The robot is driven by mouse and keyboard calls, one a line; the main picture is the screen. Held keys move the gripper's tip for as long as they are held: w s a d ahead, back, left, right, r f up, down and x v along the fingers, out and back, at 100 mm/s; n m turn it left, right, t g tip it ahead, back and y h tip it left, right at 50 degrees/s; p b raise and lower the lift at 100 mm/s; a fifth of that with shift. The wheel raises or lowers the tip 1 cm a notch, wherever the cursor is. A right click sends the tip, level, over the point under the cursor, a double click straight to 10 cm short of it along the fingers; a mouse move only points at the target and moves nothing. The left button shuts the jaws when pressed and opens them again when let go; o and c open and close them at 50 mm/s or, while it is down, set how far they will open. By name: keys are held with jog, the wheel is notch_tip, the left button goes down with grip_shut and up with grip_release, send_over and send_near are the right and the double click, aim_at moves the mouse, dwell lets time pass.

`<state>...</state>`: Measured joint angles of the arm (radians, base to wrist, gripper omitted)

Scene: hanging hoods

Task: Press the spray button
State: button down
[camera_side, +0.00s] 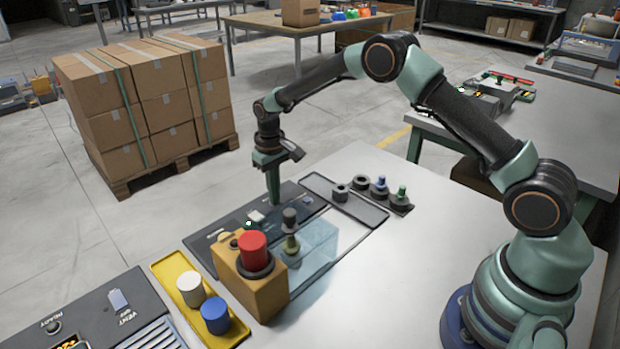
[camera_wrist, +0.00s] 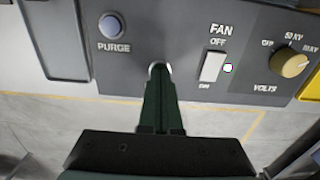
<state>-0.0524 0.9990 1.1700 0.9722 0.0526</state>
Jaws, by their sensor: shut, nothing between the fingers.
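My gripper (camera_side: 274,201) is shut and empty, pointing down onto the dark control panel (camera_side: 290,191). In the wrist view, its fingertips (camera_wrist: 159,70) reach the panel between the PURGE button (camera_wrist: 111,26) and the FAN switch (camera_wrist: 212,67). A small pale round part (camera_wrist: 165,67) shows behind the fingertips. The fingers cover most of it and any label there, so I cannot read whether it is the spray button. The tips look at or very close to the panel; I cannot tell whether they touch or push anything in.
A green light (camera_wrist: 228,68) is lit beside the FAN switch, with a VOLTS knob (camera_wrist: 289,63) farther right. A grey tray (camera_side: 365,212) lies behind.

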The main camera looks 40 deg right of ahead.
jog(key=shift+f, duration=0.3)
jog(key=shift+r, duration=3.55)
